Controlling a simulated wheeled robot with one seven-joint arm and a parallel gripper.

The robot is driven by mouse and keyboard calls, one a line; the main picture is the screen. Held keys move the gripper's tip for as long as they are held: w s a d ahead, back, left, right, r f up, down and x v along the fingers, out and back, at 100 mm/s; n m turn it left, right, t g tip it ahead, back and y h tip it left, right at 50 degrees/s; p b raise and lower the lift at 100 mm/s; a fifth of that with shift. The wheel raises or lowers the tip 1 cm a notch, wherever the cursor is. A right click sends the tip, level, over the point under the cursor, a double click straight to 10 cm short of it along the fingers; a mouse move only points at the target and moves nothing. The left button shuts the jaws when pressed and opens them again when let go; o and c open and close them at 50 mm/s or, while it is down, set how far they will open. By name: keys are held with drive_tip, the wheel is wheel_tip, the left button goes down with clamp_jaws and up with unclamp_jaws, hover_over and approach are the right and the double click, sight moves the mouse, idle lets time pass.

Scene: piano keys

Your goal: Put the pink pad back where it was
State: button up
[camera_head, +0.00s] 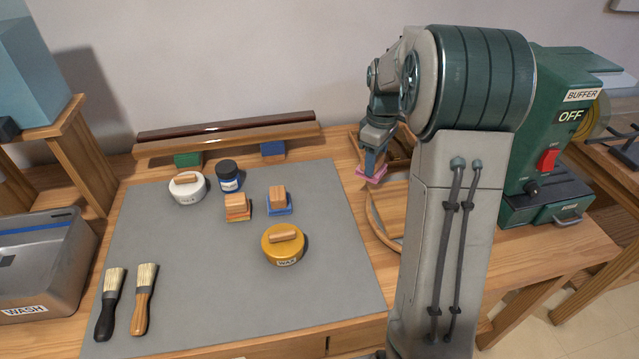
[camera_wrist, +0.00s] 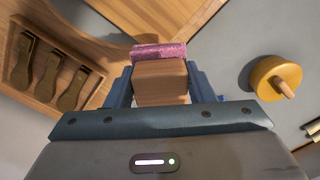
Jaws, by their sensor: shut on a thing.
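The pink pad (camera_head: 371,175) has a wooden block handle and hangs from my gripper (camera_head: 375,163), above the wooden bench right of the grey mat. In the wrist view the pink pad (camera_wrist: 160,51) is at the fingertips, and its wooden handle (camera_wrist: 160,82) sits between the two blue fingers. My gripper is shut on that handle. Two similar pads stand on the mat: one with an orange-red base (camera_head: 238,212) and one with a blue base (camera_head: 279,206). My arm hides part of the bench behind it.
The grey mat (camera_head: 200,290) also holds a yellow WAX tin (camera_head: 283,244), a white tin (camera_head: 187,188), a dark blue jar (camera_head: 228,176) and two brushes (camera_head: 143,298). A curved wooden piece (camera_head: 376,217) lies below the pad. A green buffer machine (camera_head: 540,130) stands right.

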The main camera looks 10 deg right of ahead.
drive_tip(key=shift+w+a+f, duration=0.15)
drive_tip(key=shift+w+a, duration=0.1)
drive_tip(key=shift+a, duration=0.05)
drive_tip(key=w+a+f, duration=0.1)
drive_tip(key=a+f, duration=0.1)
drive_tip(key=a, duration=0.1)
drive_tip(key=w+a+f+p, duration=0.1)
drive_tip(key=a+f, duration=0.1)
drive_tip(key=a, duration=0.1)
drive_tip(key=w+a+f, duration=0.1)
drive_tip(key=a+f, duration=0.1)
drive_tip(key=a, duration=0.2)
drive_tip(key=shift+w+a+f, duration=0.1)
drive_tip(key=shift+f, duration=0.1)
drive_tip(key=shift+a+f, duration=0.15)
drive_tip(key=shift+f, duration=0.05)
drive_tip(key=shift+f+p, duration=0.4)
drive_tip(key=shift+f, duration=1.5)
drive_tip(key=shift+f, duration=0.2)
drive_tip(key=o, duration=1)
drive_tip(key=shift+r, duration=0.1)
